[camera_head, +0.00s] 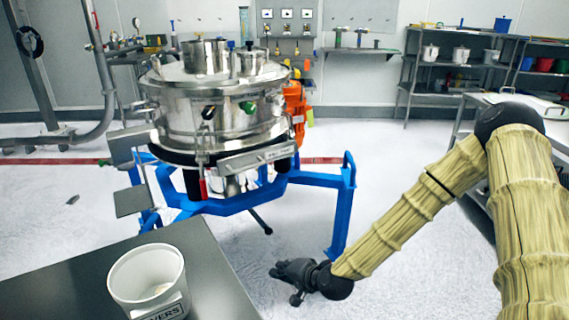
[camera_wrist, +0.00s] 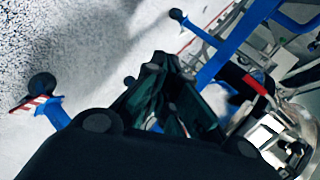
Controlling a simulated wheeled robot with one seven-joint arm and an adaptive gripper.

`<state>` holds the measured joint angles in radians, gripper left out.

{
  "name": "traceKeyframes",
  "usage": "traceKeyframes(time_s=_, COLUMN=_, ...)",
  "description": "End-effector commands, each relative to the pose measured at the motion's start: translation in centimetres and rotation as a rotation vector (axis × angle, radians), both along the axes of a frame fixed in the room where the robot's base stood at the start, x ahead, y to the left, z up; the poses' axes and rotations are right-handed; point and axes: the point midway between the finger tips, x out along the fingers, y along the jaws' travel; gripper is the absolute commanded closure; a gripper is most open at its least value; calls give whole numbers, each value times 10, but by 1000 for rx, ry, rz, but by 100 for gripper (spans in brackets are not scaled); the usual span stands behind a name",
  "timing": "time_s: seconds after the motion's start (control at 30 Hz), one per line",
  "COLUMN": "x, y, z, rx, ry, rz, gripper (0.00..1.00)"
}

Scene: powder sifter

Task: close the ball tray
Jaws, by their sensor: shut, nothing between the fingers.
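The steel powder sifter (camera_head: 222,118) stands on a blue frame (camera_head: 240,195) left of centre in the head view. A flat metal piece with a label (camera_head: 258,158) sticks out at its lower front, but I cannot tell if this is the ball tray or how far open the tray is. My gripper (camera_head: 283,268) is low in front of the frame's right leg, apart from the sifter body. In the wrist view my gripper (camera_wrist: 160,70) is shut and empty. Part of the sifter (camera_wrist: 275,130) shows at the right edge there.
A dark table (camera_head: 75,285) with a white labelled container (camera_head: 148,280) stands at the lower left. The blue frame's legs (camera_head: 343,210) stand close to my gripper. Shelves (camera_head: 460,65) with pots are at the back right. White floor between is clear.

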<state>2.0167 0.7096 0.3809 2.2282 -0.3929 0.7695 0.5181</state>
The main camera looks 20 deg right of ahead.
Motion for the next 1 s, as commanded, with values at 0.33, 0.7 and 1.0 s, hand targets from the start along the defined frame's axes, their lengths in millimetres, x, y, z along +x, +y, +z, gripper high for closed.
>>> traceKeyframes(time_s=0.33, x=99, y=-76, z=155, rx=285, ry=-281, rz=-204, gripper=100)
traceKeyframes(time_s=0.7, x=128, y=-127, z=234, rx=418, ry=-420, rz=-285, gripper=100)
traceKeyframes(time_s=1.0, x=156, y=-119, z=234, rx=419, ry=-421, rz=-285, gripper=100)
